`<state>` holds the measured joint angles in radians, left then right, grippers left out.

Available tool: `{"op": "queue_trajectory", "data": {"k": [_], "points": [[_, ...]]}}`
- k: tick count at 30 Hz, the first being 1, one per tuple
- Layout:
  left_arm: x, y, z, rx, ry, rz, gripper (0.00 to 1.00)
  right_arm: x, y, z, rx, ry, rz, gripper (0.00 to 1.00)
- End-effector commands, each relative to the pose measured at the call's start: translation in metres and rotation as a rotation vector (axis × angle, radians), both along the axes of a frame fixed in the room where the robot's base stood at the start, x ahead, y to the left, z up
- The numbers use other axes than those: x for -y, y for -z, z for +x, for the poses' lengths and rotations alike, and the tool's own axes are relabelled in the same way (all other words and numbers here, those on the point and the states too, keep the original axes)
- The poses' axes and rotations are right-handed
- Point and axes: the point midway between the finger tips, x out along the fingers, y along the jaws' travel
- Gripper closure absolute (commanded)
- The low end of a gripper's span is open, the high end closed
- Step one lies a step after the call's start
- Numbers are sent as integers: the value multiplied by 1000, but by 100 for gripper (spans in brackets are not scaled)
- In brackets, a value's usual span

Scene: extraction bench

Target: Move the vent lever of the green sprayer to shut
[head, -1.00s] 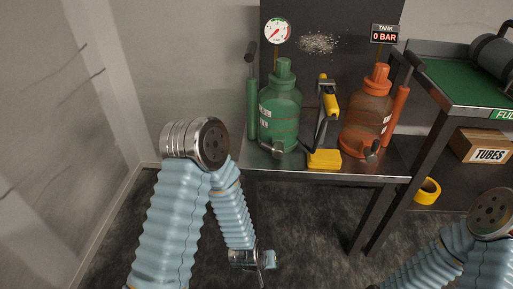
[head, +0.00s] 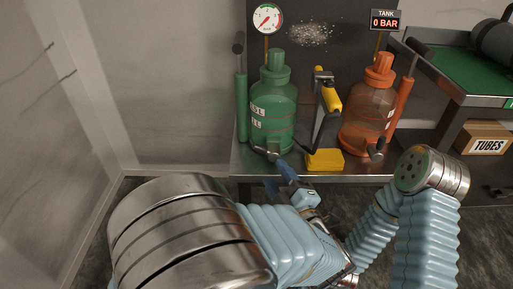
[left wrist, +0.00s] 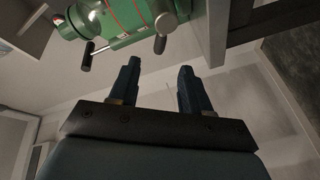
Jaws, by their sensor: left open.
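The green sprayer (head: 273,112) stands upright at the left end of the bench. At its lower front is a metal fitting with a dark-ended lever (head: 264,153); I cannot tell from here whether it is shut. In the left wrist view the sprayer (left wrist: 128,20) is at the top, with a dark-gripped lever (left wrist: 87,55) sticking out and a metal knob-like end beside it. My left gripper (head: 280,180) is open and empty, just in front of and below this fitting. Its two fingers (left wrist: 160,68) show apart, with no contact visible. My right gripper is not visible; only my right arm shows.
An orange sprayer (head: 367,122) stands to the right, with a yellow-and-black tool on a yellow base (head: 325,160) between them. A round gauge (head: 267,18) and a tank display reading 0 BAR (head: 385,20) are above. A side table with a green top (head: 450,80) is at right.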

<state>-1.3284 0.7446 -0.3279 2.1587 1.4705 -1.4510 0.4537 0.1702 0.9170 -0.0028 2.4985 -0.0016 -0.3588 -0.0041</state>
Motion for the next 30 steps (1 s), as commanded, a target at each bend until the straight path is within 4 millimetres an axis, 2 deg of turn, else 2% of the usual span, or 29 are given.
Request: {"op": "queue_trajectory", "data": {"k": [6, 13, 18, 26, 27, 30], "points": [[-20, 1, 49, -2, -4, 1, 52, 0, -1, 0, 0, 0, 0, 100], [-35, 0, 87, -1, 0, 2, 52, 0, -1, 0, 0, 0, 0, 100], [-39, 1, 100, -1, 1, 2, 52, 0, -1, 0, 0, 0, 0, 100], [-40, 1, 101, -2, 2, 2, 52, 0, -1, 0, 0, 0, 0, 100], [-40, 1, 101, -2, 2, 2, 54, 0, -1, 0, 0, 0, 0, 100], [-40, 1, 101, -2, 2, 2, 69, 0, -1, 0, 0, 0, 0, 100]]}}
